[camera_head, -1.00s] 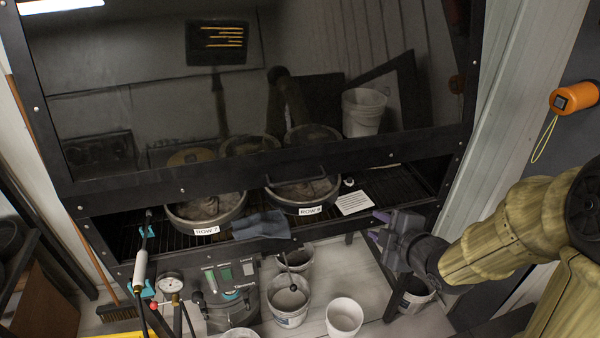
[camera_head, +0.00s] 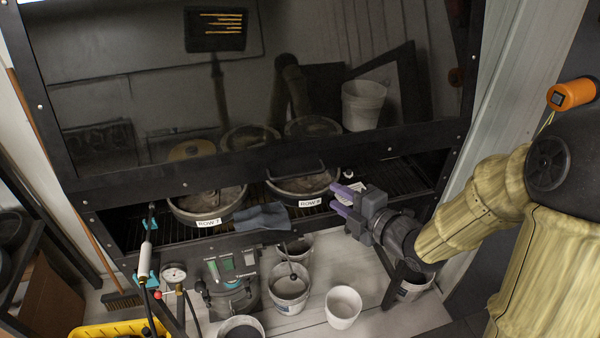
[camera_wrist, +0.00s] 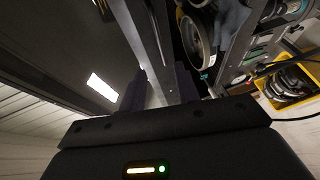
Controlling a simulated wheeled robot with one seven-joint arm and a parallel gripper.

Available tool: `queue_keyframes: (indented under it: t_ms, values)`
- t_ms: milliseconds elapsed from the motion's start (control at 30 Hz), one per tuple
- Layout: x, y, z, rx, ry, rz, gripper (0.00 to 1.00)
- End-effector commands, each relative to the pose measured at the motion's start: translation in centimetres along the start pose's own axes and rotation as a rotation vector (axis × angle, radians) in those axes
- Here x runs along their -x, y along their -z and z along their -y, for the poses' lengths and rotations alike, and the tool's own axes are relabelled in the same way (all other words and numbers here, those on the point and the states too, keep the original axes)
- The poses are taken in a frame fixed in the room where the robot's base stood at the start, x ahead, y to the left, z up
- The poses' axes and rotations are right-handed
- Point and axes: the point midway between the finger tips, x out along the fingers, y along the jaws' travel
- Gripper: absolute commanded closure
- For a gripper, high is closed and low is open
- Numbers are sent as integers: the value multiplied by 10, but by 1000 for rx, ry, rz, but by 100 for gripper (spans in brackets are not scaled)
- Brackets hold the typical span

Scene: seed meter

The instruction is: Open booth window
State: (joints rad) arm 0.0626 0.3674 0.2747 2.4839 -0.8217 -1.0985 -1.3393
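The booth window (camera_head: 330,141) is a dark, reflective pane in a black frame, filling the upper part of the head view. A thin dark bar handle (camera_head: 296,177) shows at its lower edge, above the ROW 8 pan. The window is down, with a gap below it showing the booth floor. My gripper (camera_head: 338,199) has two purple fingers, spread apart and empty. It is just right of the handle and slightly lower, pointing left toward the booth, and not touching the handle. In the wrist view the gripper's fingers (camera_wrist: 160,90) stand apart; I cannot make out the handle there.
Pans labelled ROW 7 (camera_head: 207,207) and ROW 8 (camera_head: 303,190) sit in the booth. A grey cloth (camera_head: 262,217) hangs over its front ledge. Buckets (camera_head: 343,307) stand below. A yellow crate (camera_head: 118,330) is at the lower left, and an orange device (camera_head: 571,94) is at the right.

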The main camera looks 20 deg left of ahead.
Motion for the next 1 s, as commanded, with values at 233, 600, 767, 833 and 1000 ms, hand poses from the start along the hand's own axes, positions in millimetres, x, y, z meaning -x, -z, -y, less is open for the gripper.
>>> queue_keyframes:
  t_ms: [233, 600, 767, 833, 1000]
  values:
    - [-40, 0, -2, -3, 1, -2, 68]
    - [-96, 0, -3, -2, 1, -1, 68]
    - [-120, 0, -3, -2, 1, -1, 68]
    - [-130, 0, -2, -2, 1, -1, 68]
    - [-142, 0, -1, -1, 1, 0, 68]
